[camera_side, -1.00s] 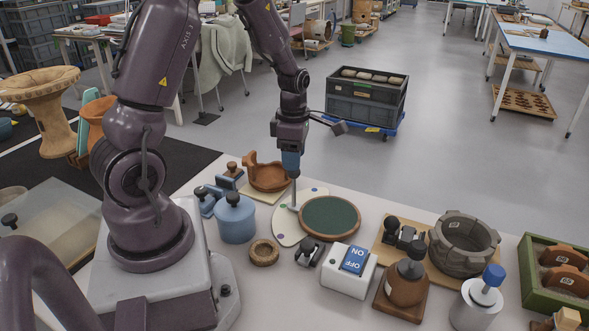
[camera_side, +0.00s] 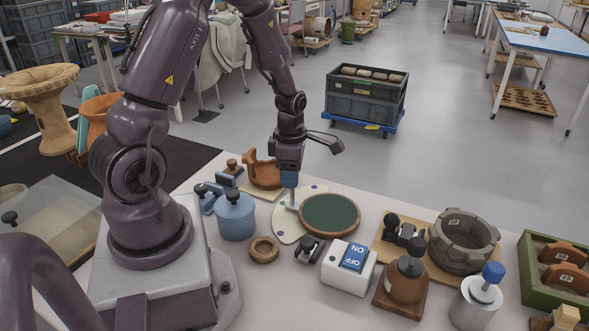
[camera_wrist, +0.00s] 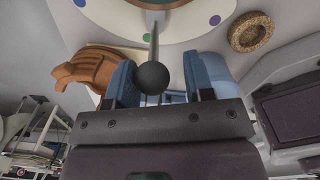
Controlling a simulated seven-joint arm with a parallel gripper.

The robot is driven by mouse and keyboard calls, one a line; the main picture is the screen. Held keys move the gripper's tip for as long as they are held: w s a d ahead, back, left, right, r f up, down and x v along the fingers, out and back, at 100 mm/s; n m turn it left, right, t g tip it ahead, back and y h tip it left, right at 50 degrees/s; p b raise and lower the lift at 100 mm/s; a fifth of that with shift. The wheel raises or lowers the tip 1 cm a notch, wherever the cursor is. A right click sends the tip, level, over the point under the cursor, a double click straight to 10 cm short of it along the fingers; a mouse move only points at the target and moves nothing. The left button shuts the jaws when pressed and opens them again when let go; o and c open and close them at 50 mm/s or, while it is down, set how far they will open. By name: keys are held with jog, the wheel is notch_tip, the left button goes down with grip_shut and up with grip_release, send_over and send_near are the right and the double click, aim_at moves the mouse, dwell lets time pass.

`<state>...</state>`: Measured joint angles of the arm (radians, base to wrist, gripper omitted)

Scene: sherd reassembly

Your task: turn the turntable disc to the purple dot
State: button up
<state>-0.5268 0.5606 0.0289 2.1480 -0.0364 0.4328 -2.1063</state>
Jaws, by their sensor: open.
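The turntable has a dark green disc (camera_side: 330,214) with a brown rim, on a pale base plate (camera_side: 287,230) with small coloured dots. In the wrist view the purple dot (camera_wrist: 215,20) lies right of the lever arm and a green dot (camera_wrist: 143,37) lies close beside it. The metal lever ends in a dark ball knob (camera_wrist: 152,77). My gripper (camera_wrist: 165,85) is open, with a blue finger on each side of the knob; I cannot tell whether they touch it. In the side view my gripper (camera_side: 289,184) is over the plate's left part, hiding the knob.
A blue lidded pot (camera_side: 236,218) and a small cork ring (camera_side: 263,250) stand left of the turntable. A brown cradle (camera_side: 264,171) is behind. A white switch box (camera_side: 348,268) and a small dark clamp (camera_side: 309,250) are in front. A grey notched ring (camera_side: 464,243) is to the right.

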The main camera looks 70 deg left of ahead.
jog(key=shift+s+d+n, duration=0.75)
jog(key=shift+d+n, duration=1.05)
jog(key=shift+d, duration=1.75)
jog(key=shift+r, duration=2.7)
